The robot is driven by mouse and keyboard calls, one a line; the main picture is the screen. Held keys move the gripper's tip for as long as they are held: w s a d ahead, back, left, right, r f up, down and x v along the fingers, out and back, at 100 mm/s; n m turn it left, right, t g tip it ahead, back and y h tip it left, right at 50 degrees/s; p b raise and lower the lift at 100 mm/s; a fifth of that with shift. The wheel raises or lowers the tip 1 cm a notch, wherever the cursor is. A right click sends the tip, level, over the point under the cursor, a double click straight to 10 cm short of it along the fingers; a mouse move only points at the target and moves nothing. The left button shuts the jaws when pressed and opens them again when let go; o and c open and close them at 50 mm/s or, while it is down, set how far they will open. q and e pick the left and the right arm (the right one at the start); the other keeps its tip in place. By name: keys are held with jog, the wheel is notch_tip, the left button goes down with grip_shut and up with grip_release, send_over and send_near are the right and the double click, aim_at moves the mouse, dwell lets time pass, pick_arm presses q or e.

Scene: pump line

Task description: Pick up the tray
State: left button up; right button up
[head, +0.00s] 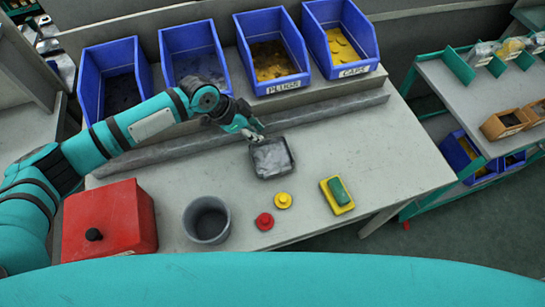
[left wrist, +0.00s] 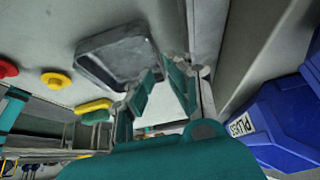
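The tray (head: 274,175) is a small dark grey square tray with a mottled lighter grey inside, lying flat on the workbench near its middle. It also shows in the left wrist view (left wrist: 90,49), beyond my fingers. My left gripper (head: 257,132) is just behind the tray's far-left edge, close to the rim. In the left wrist view its two teal fingers (left wrist: 162,84) stand apart with nothing visible between them. Whether a finger touches the rim, I cannot tell. My right gripper is not in view.
Blue bins stand along the back, including PLUGS (head: 269,53) and CAPS (head: 339,38), behind a low grey ledge (head: 330,110). Nearer are a red box (head: 107,215), a grey pot (head: 208,222), red (head: 264,221) and yellow (head: 283,200) knobs, and a yellow-green block (head: 337,194). Bench right is clear.

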aim_at(272, 158)
pick_arm(q)
jog(key=p+x, duration=0.1)
jog(key=x, duration=0.4)
jog(key=shift+d+f, duration=0.1)
jog(key=shift+f, duration=0.05)
grip_shut()
